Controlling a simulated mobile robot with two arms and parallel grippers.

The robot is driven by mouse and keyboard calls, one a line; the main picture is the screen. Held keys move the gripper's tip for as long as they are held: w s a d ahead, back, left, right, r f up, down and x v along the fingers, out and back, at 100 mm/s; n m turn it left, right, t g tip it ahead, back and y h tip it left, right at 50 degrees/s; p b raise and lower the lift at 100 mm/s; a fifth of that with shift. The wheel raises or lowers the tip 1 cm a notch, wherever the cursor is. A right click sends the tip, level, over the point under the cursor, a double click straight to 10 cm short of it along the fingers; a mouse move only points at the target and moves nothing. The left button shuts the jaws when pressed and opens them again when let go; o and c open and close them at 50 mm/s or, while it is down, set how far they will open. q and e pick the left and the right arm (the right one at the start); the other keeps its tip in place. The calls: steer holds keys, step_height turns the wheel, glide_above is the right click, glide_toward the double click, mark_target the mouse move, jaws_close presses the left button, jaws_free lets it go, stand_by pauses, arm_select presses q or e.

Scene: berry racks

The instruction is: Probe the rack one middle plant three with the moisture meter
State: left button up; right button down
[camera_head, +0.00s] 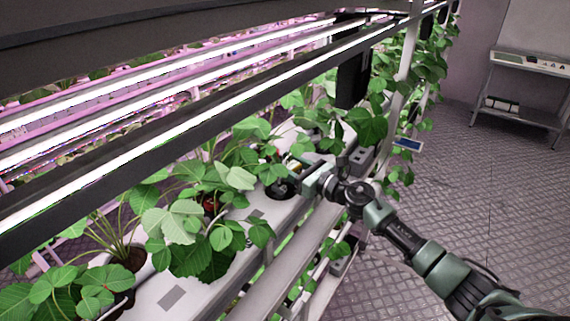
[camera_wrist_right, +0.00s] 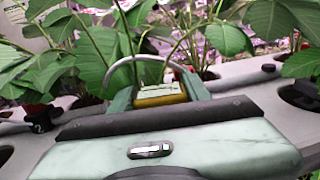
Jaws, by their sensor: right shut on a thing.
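My right gripper (camera_head: 303,172) reaches in from the right to the white planting trough (camera_head: 178,292) on the rack. It is shut on a small yellow moisture meter (camera_wrist_right: 160,99), seen between the two green fingers in the wrist view. The meter's probe end is hidden. A leafy strawberry plant (camera_head: 240,178) stands just left of the gripper, and another plant (camera_head: 187,222) grows nearer along the trough. A dark planting hole (camera_head: 283,189) lies right under the gripper. I cannot tell whether the probe touches soil. My left gripper is out of view.
A bright lamp bar (camera_head: 200,120) runs along the rack above the plants. A dark box (camera_head: 352,80) hangs beyond the gripper. A grey rail (camera_head: 285,265) runs along the trough's front. The floor (camera_head: 450,215) on the right is open, with a side table (camera_head: 530,65) at the back.

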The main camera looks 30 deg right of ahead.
steer(key=shift+f, duration=0.3)
steer(key=c, duration=0.6)
jaws_free()
steer(key=shift+o, duration=0.2)
steer(key=o, duration=0.4)
steer(key=shift+c, duration=0.2)
step_height(320, 180, up, 6)
steer(key=p, duration=0.4)
stand_by(0.4)
